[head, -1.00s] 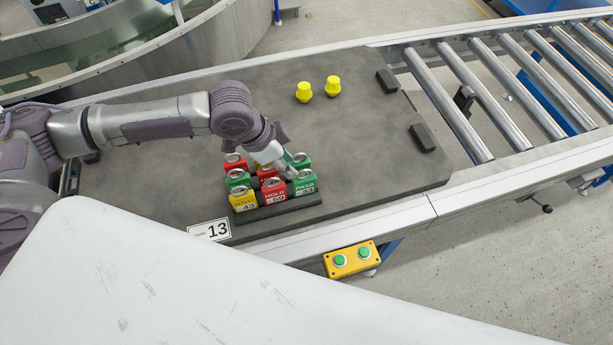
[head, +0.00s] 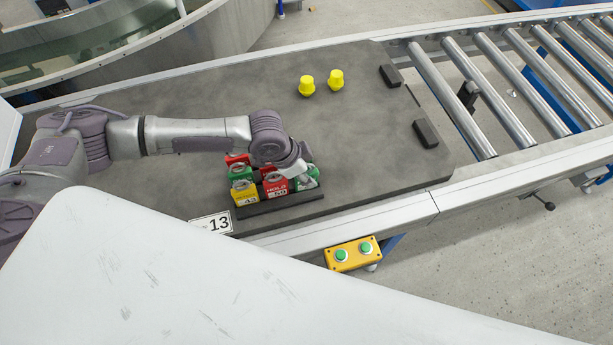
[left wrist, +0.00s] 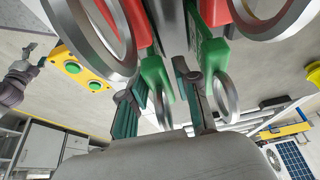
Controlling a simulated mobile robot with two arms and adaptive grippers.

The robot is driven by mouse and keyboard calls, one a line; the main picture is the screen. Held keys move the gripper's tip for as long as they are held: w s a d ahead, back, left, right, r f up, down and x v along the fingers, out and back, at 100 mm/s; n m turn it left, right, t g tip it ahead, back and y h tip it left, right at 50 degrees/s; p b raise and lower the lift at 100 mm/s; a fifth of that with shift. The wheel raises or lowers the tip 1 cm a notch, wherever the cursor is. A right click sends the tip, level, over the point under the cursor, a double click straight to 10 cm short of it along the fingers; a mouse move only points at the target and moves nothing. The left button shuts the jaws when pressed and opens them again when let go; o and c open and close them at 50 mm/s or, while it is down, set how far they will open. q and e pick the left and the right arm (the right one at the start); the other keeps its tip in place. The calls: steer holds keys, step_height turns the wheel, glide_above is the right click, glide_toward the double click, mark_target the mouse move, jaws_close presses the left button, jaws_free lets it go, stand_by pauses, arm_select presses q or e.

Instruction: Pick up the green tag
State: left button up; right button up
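Red, green and yellow tags with metal rings stand in a dark rack in the head view. The front row has a yellow tag (head: 244,194), a red HOLD tag (head: 276,186) and, at its right end, a green tag (head: 311,180), partly covered by my left gripper (head: 300,171). Another green tag (head: 240,173) stands behind the yellow one. In the left wrist view, my left gripper (left wrist: 162,108) is open, its fingers apart on either side of a green tag's ring. That green tag (left wrist: 155,75) and another green tag (left wrist: 211,52) hang close by. My right gripper (left wrist: 32,55) shows small at the left.
Two yellow knobs (head: 307,86) (head: 336,78) and two black blocks (head: 390,75) (head: 426,133) stand on the grey board. A yellow two-button box (head: 352,253) is on the front rail. A roller conveyor (head: 475,80) lies right. The board's middle is clear.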

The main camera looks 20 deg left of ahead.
arm_select(q)
jaws_close()
steer(key=shift+r, duration=0.1)
